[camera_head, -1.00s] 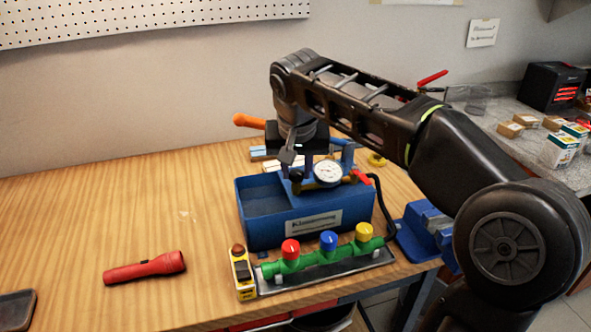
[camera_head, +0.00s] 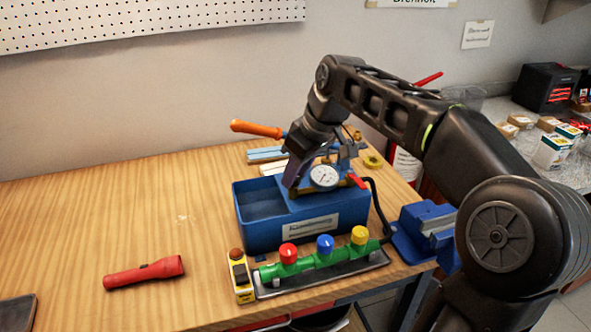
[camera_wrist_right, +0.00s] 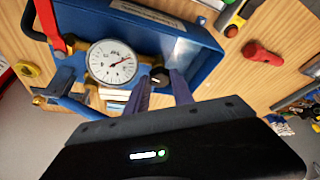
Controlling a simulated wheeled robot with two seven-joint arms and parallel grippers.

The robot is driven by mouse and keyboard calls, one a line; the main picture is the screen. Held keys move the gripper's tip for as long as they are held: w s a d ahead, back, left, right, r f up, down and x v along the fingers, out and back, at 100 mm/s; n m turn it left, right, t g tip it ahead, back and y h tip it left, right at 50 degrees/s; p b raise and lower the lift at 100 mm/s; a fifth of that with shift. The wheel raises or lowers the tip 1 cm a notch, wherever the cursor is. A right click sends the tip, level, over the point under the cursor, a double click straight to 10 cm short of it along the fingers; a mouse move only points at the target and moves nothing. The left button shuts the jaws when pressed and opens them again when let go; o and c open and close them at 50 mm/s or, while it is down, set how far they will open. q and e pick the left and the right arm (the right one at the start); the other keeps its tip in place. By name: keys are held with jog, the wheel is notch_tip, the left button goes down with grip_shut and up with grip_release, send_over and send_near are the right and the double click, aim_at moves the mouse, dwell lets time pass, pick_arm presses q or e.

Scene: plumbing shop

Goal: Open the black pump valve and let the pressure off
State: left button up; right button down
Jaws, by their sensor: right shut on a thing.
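The blue test pump (camera_head: 262,236) stands on the wooden bench, with an open tank and a white label on its front. Its round white pressure gauge (camera_head: 323,177) also shows in the right wrist view (camera_wrist_right: 112,62), with a red needle off to one side. The black valve knob (camera_wrist_right: 158,77) sits on the brass fitting beside the gauge, in the right wrist view. My right gripper (camera_head: 292,180) is tilted over the pump, its purple fingers (camera_wrist_right: 161,88) shut on the black knob. The fingers hide the knob in the head view. My left gripper is out of view.
A green manifold (camera_head: 323,260) with red, blue and yellow knobs stands in front of the pump, beside a yellow device (camera_head: 241,278). A red torch (camera_head: 145,272) lies at left. A blue vise (camera_head: 425,232) stands at right. The left bench is mostly clear.

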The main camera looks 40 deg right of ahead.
jog(key=shift+n, duration=0.3)
jog(key=c, duration=1.4)
grip_release()
jog(key=shift+v, duration=3.85)
